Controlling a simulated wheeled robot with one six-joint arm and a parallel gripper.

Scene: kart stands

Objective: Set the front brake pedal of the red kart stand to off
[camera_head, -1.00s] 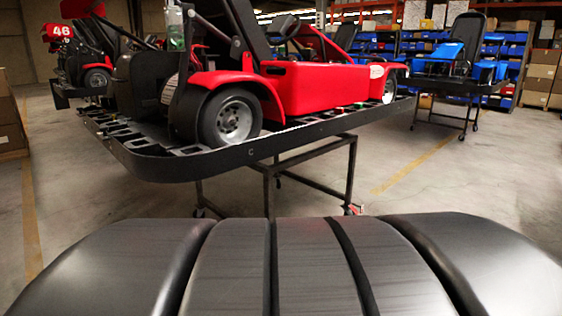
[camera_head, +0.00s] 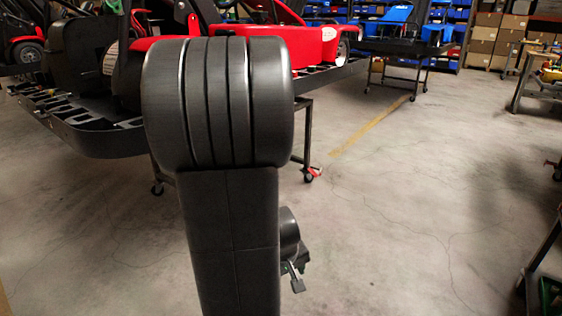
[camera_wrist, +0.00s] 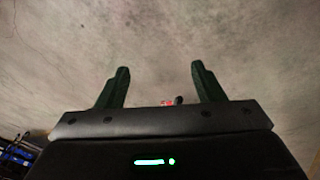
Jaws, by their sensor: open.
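The red kart stand (camera_head: 88,138) stands at the left to middle in the head view, carrying a red kart (camera_head: 312,42). My arm hides part of the kart and stand. My gripper (camera_head: 294,281) hangs low beside my arm in the head view, well apart from the kart. In the wrist view my gripper (camera_wrist: 160,88) has its two dark green fingers apart with nothing between them, over concrete floor. A small red spot shows between the fingers, too small to tell.
A blue kart (camera_head: 402,22) sits on another stand behind at the right. Shelves with blue bins and cardboard boxes (camera_head: 488,40) line the back. A workbench (camera_head: 535,82) stands at the right edge. The floor (camera_head: 420,170) right of my arm is clear.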

